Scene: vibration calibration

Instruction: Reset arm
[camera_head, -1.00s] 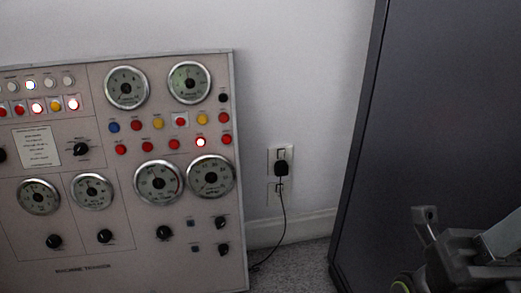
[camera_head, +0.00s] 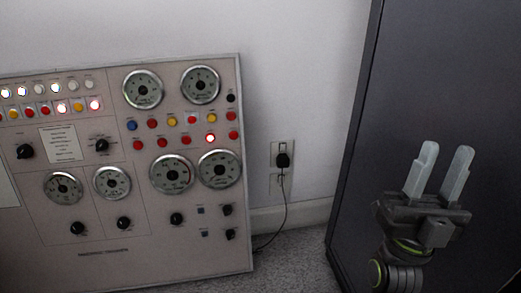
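My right gripper (camera_head: 440,170) is at the lower right in the head view. Its two grey fingers point up and stand apart with a clear gap and nothing between them. It shows in front of the dark cabinet (camera_head: 440,75). My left gripper is not in the picture.
A beige control panel (camera_head: 110,268) with gauges, knobs and lit buttons fills the left side. A wall outlet (camera_head: 276,187) with a black plug (camera_head: 283,160) and cord sits between panel and cabinet. A strip of carpet (camera_head: 300,272) is bare below it.

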